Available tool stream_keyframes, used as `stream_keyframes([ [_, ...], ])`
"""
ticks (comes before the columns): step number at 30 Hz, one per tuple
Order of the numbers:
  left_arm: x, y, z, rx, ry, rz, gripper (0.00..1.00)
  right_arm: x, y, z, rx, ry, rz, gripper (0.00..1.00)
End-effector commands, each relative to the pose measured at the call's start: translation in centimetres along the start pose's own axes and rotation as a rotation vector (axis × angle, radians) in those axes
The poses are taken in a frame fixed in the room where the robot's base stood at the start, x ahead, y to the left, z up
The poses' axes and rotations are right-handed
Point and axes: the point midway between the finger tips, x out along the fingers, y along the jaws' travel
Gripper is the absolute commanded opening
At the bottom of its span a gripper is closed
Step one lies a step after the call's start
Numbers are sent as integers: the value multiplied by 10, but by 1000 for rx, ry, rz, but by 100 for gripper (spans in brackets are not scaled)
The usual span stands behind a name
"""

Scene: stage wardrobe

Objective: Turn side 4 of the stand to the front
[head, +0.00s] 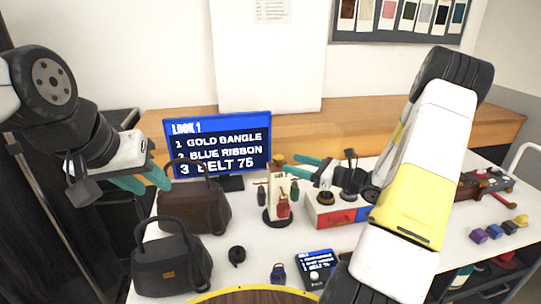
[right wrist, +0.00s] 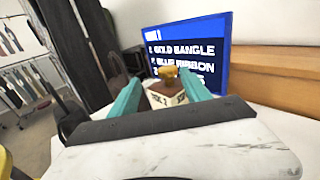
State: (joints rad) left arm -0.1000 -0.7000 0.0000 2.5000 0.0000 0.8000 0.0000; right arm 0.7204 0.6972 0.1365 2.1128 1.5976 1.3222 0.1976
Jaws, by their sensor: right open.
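The stand (head: 276,182) is a cream post with a gold knob on top and a dark round base, upright on the white table. Small tags or bags in red, green and dark colours hang around it. In the right wrist view the stand's top (right wrist: 168,99) shows between the teal fingers, with lettering too small to read surely. My right gripper (head: 299,167) is open, its fingers on either side of the stand's top; contact cannot be told.
A screen (head: 217,143) stands behind. A brown handbag (head: 195,212) and black handbag (head: 172,265) are at the left. A red and blue drawer box (head: 335,216) is close right of the stand. A black roll (head: 237,256) and small display (head: 317,268) lie in front.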

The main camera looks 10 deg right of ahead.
Motion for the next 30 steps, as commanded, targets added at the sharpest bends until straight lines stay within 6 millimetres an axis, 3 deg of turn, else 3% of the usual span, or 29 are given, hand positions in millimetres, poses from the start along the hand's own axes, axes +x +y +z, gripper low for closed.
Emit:
stream_keyframes([
  [5,0,0,0,0,0,0,36,2,-11,-8,36,-21,-42,56],
  [18,0,0,0,0,0,0,36,66,-13,-6,33,-18,-39,56],
  [30,0,0,0,0,0,0,36,74,-13,-6,33,-18,-41,54],
])
